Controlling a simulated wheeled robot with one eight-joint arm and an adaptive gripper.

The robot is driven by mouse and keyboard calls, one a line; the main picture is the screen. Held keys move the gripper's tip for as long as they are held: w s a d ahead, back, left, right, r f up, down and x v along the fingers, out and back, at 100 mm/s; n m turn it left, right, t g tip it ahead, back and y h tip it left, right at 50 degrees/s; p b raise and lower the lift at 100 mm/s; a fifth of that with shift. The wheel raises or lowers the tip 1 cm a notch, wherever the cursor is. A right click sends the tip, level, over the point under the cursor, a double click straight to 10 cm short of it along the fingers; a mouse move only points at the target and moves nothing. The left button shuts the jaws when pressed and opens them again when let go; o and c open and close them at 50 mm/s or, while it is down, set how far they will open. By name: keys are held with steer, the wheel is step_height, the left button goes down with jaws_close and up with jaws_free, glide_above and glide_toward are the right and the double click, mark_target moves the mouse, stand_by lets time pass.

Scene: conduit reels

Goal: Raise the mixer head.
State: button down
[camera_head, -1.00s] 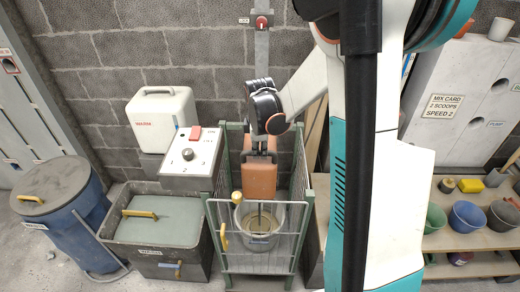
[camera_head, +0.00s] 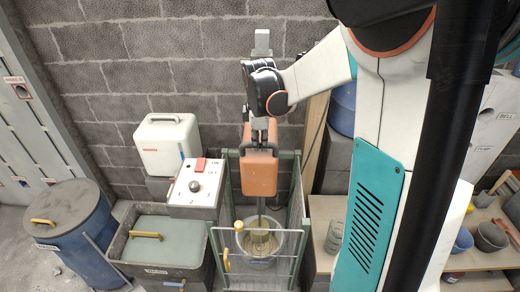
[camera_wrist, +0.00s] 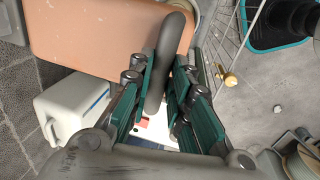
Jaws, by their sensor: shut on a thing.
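The orange mixer head (camera_head: 260,172) hangs on its upright rail (camera_head: 262,42) inside a green-posted cage. Its shaft and whisk (camera_head: 260,238) reach down from it, and the whisk's lower end is in the grey bucket (camera_head: 283,250). My gripper (camera_head: 260,128) is above the head. In the wrist view my gripper (camera_wrist: 166,95) is shut on the head's dark grey handle (camera_wrist: 172,45), with a green-padded finger on each side. The orange head body (camera_wrist: 95,35) fills the upper left there.
The cage's barred gate (camera_head: 262,262) with a yellow knob (camera_head: 238,226) stands in front. A control box (camera_head: 195,187) with a red switch is to the left, near a white container (camera_head: 167,143), a lidded grey bin (camera_head: 160,240) and a blue drum (camera_head: 75,225). Shelves with pots (camera_head: 490,236) are right.

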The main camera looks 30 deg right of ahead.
step_height(320, 180, up, 7)
steer(key=p, duration=0.3)
steer(key=shift+w+r, duration=0.15)
steer(key=shift+r, duration=0.05)
steer(key=c, duration=1.5)
jaws_free()
steer(key=shift+r, duration=0.1)
steer(key=r, duration=0.4)
steer(key=s+a+r, duration=0.1)
steer(key=r, duration=0.2)
steer(key=s+r, duration=0.1)
steer(key=r, duration=0.3)
steer(key=shift+a+r, duration=0.15)
steer(key=shift+r, duration=0.15)
